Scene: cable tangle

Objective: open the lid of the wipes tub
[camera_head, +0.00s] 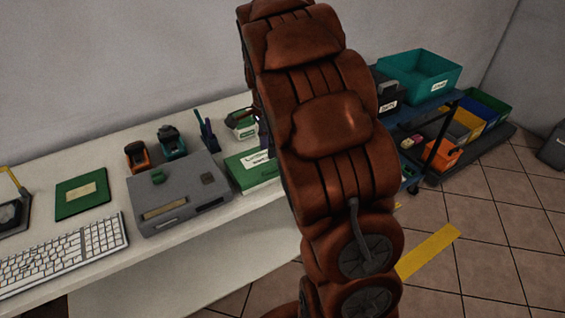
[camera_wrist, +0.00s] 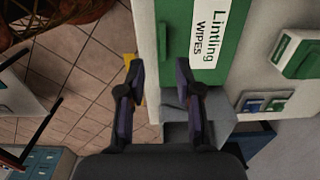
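The wipes tub (camera_head: 252,173) is a flat green box with a white label, lying on the desk just left of my arm in the head view. Its right part is hidden behind my arm. In the wrist view the tub (camera_wrist: 184,22) fills the top middle, with "Linting WIPES" on its label. Its lid looks closed. A small green tab (camera_wrist: 163,41) shows at its left edge. My gripper (camera_wrist: 159,66) is open and empty, its two purple fingers apart near the tub's left edge. I cannot tell whether they touch it.
A grey box (camera_head: 178,190) sits left of the tub. A keyboard (camera_head: 62,256), a green notebook (camera_head: 83,194) and a stapler-like orange item (camera_head: 138,155) are also on the desk (camera_head: 60,165). A cart (camera_head: 443,100) with bins stands at right. Tiled floor is beyond the desk edge.

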